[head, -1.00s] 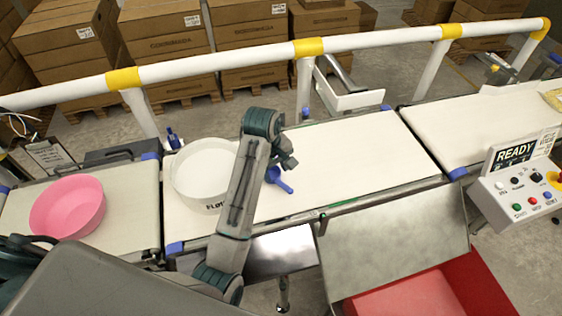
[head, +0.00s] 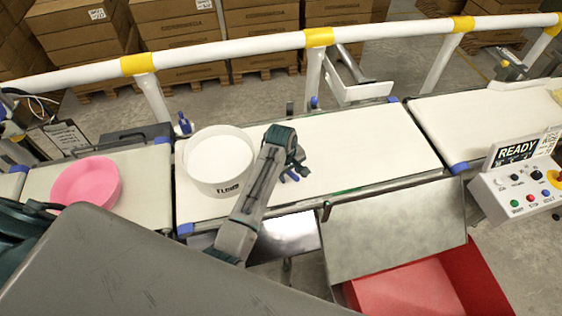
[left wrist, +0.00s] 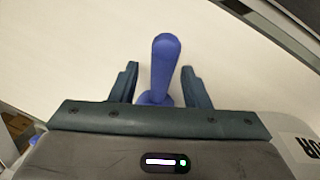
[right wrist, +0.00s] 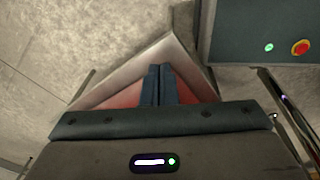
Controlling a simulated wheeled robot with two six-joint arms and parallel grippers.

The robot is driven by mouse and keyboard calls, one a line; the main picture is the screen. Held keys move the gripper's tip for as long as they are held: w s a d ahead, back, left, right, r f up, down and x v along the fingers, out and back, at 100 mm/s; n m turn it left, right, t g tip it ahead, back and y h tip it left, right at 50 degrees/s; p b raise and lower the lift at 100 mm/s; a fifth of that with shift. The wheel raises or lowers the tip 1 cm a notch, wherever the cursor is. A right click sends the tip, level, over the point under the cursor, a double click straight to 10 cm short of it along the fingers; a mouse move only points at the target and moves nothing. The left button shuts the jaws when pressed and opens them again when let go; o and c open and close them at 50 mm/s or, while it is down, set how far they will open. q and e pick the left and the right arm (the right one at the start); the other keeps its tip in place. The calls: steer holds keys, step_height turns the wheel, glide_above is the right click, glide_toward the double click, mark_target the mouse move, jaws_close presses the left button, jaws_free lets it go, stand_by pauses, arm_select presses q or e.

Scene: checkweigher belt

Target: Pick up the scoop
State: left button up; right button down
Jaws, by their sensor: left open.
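The blue scoop lies on the white belt, just right of the white tub. In the left wrist view its rounded handle (left wrist: 166,55) points up the picture, between my left gripper's fingers. Its bowl end is largely hidden by the gripper body. My left gripper (left wrist: 160,69) is open, a finger on each side of the handle, with gaps showing. In the head view my left gripper (head: 296,168) is over the scoop and hides most of it. My right gripper (right wrist: 160,72) has its fingers together with nothing seen between them, above the metal chute and red bin.
The white tub (head: 218,162) stands close left of my left arm. A pink bowl (head: 86,182) sits on the left belt. A rail (head: 240,48) runs behind the belts. The control panel (head: 520,185) and red bin (head: 420,290) are at right. The belt right of the scoop is clear.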

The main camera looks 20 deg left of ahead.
arm_select(q)
steer(key=shift+f, duration=0.15)
steer(key=shift+c, duration=0.2)
steer(key=c, duration=0.7)
jaws_close()
arm_select(e)
steer(key=shift+s+a, duration=0.2)
steer(key=shift+s, duration=0.65)
arm_select(q)
steer(key=shift+w, duration=0.1)
arm_select(e)
steer(key=shift+w+f, duration=0.1)
